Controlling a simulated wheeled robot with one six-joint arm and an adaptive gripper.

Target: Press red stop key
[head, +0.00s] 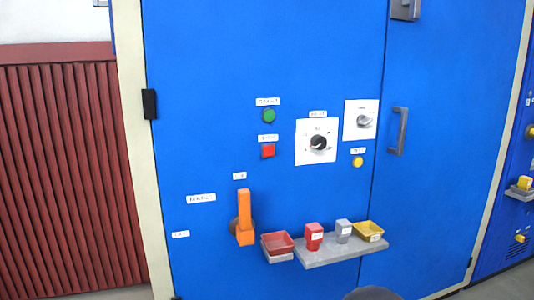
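Nothing covers or touches the red key. My gripper does not show; only a dark rounded shape peeks in at the bottom edge, and I cannot tell what it is.
Right of the key are two dials (318,142) on white plates and a yellow button (357,162). Below, an orange lever (244,215) juts out. A grey shelf (325,254) holds red, grey and yellow containers. A door handle (399,131) stands at right.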

